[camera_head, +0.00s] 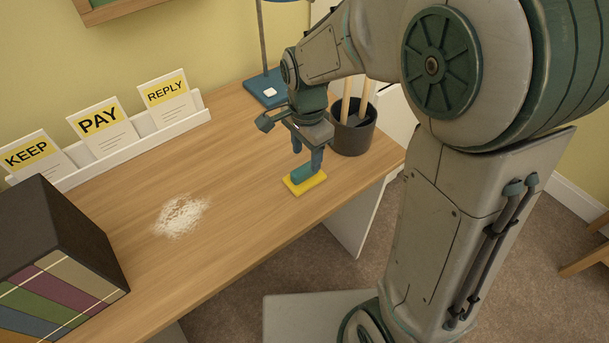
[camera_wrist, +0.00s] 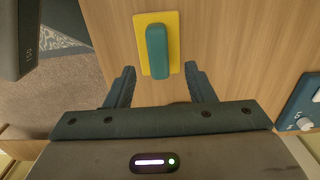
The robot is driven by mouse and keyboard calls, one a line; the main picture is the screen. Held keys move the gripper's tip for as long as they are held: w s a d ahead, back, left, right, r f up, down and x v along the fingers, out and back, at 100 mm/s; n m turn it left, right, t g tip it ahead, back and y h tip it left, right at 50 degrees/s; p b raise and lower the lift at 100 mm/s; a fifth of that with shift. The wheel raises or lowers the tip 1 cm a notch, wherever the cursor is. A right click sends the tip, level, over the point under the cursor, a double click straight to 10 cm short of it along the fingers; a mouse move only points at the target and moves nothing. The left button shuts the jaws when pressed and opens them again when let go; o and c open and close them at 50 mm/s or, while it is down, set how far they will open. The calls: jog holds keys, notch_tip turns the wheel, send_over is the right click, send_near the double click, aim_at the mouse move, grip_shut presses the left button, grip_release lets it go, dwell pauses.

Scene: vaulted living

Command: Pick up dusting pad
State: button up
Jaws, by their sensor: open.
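The dusting pad (camera_head: 304,183) is a flat yellow rectangle with a teal block handle on top. It lies on the wooden desk near the front edge. In the wrist view the pad (camera_wrist: 145,64) is at top centre, with its teal handle (camera_wrist: 157,50) upright in the picture. My gripper (camera_head: 307,160) is above and close to the pad in the head view. In the wrist view my gripper (camera_wrist: 160,82) has its two fingers spread, with nothing between them; the pad lies just beyond the fingertips.
A dark pencil cup (camera_head: 353,136) stands close to the right of my gripper. A blue lamp base (camera_head: 266,91) is behind it. White powder (camera_head: 181,215) lies left on the desk (camera_head: 235,200). A letter rack (camera_head: 128,150) and a dark box of binders (camera_head: 60,255) stand farther left.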

aim_at(304, 167)
jog(key=f, duration=0.3)
jog(key=f+b, duration=0.1)
jog(key=f, duration=0.1)
jog(key=shift+s+a, duration=0.2)
jog(key=shift+s, duration=0.05)
grip_shut()
notch_tip(304, 167, up, 10)
jog(key=shift+r+p, duration=0.1)
jog(key=shift+p, duration=0.9)
